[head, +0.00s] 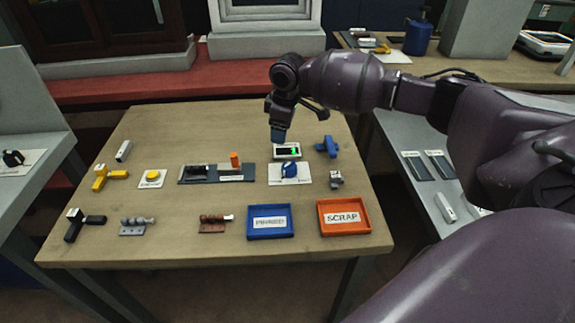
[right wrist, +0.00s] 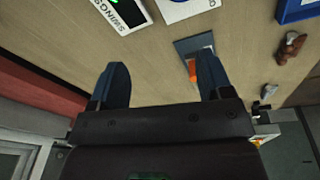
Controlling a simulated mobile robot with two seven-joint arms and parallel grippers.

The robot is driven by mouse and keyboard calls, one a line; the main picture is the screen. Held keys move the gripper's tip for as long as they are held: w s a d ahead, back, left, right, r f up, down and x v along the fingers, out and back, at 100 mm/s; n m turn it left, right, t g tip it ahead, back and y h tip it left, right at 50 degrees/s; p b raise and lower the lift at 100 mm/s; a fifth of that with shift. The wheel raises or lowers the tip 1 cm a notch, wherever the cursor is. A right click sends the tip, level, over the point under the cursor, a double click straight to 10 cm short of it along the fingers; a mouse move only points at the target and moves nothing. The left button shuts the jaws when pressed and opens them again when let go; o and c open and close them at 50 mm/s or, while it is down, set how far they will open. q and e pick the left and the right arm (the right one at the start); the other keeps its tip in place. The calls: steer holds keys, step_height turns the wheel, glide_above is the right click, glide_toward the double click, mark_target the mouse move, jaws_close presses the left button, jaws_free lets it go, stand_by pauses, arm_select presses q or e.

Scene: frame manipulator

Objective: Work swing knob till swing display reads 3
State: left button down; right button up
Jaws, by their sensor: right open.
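The swing knob (head: 290,170) is blue and stands on a white plate on the wooden table. Part of that white plate shows at the top of the right wrist view (right wrist: 190,10). The swing display (head: 287,151) is a small white box with a dark screen just behind the knob; its green digit is too small to read. Its lettered edge also shows in the right wrist view (right wrist: 122,14). My right gripper (head: 278,138) is above the table just behind the display, apart from the knob. Its two blue fingers are open and empty in the right wrist view (right wrist: 163,82). My left gripper is out of view.
A blue fitting (head: 327,147) lies right of the display. A dark panel (head: 198,173) with an orange block (head: 235,159) stands left of the knob. A blue tray (head: 270,235) and an orange scrap tray (head: 358,229) are in front. Bare table lies behind the panel.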

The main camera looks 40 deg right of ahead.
mark_target(288, 163)
steer(key=s+f, duration=0.1)
steer(key=f, duration=0.2)
steer(key=s+f+g+b, duration=0.1)
steer(key=f, duration=0.3)
steer(key=s+f+g+b, duration=0.1)
steer(key=f, duration=0.3)
steer(key=shift+a+f+n, duration=0.1)
steer(key=shift+n, duration=0.2)
steer(key=shift+c, duration=0.7)
steer(key=c, duration=0.8)
